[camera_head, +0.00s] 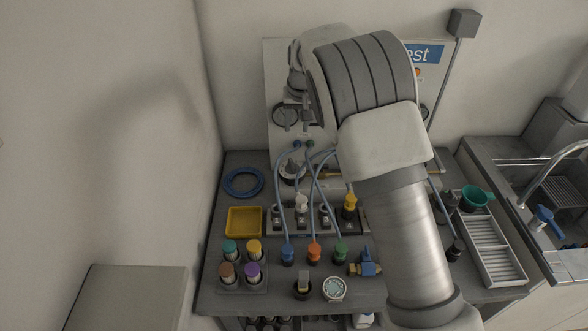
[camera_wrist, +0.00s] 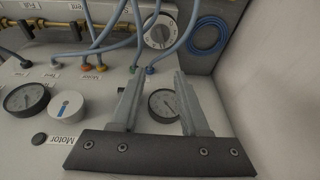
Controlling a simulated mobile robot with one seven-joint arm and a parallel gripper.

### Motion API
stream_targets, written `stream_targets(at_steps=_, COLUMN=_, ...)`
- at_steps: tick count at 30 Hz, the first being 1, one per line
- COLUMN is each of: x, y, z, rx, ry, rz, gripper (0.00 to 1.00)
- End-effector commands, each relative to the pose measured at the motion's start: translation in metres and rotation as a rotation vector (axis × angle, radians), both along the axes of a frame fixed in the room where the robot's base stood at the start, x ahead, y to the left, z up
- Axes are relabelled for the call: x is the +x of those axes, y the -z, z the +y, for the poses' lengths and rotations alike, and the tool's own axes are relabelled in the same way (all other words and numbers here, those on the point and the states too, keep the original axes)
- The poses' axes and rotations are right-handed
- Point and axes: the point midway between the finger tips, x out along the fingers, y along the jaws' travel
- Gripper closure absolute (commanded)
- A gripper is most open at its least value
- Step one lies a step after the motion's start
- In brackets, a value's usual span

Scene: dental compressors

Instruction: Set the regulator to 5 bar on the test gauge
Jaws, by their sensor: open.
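In the wrist view my gripper (camera_wrist: 158,72) is open and empty, its two fingers pointing to the panel's lower edge. A round dial gauge (camera_wrist: 163,103) shows between the fingers; its reading is too small to tell. A larger round knob with a white marked face (camera_wrist: 160,32) sits beyond the fingertips, apart from them, among blue hoses. It also shows in the head view (camera_head: 292,170). I cannot tell for sure which is the regulator. Another dial gauge (camera_wrist: 27,98) and a white knob with a blue mark (camera_wrist: 67,106) are at left. My arm hides much of the panel in the head view.
Blue hoses (camera_head: 279,200) run from the panel to coloured fittings on the bench. A yellow tray (camera_head: 244,222), capped jars (camera_head: 253,249), a loose gauge (camera_head: 334,289) and a blue hose coil (camera_head: 243,183) lie there. A sink (camera_head: 545,205) is at right.

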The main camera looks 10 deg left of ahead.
Motion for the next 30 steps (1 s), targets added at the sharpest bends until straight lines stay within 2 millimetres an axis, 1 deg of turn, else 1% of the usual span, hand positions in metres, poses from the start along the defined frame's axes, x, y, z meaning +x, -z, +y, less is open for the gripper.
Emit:
stream_targets(at_steps=1, x=-0.007, y=0.004, z=-0.006, rx=0.005, ry=-0.056, rz=-0.017, gripper=0.55)
stream_targets(at_steps=3, x=-0.014, y=0.005, z=-0.012, rx=0.003, ry=-0.136, rz=-0.043, gripper=0.55)
stream_targets(at_steps=9, x=-0.029, y=0.006, z=-0.024, rx=-0.008, ry=-0.286, rz=-0.102, gripper=0.55)
stream_targets(at_steps=13, x=-0.032, y=0.008, z=-0.026, rx=-0.012, ry=-0.320, rz=-0.114, gripper=0.55)
stream_targets(at_steps=16, x=-0.030, y=0.014, z=-0.025, rx=-0.014, ry=-0.325, rz=-0.115, gripper=0.55)
stream_targets(at_steps=20, x=-0.025, y=0.032, z=-0.021, rx=-0.015, ry=-0.324, rz=-0.111, gripper=0.55)
stream_targets(at_steps=30, x=-0.005, y=0.090, z=-0.008, rx=-0.017, ry=-0.323, rz=-0.112, gripper=0.55)
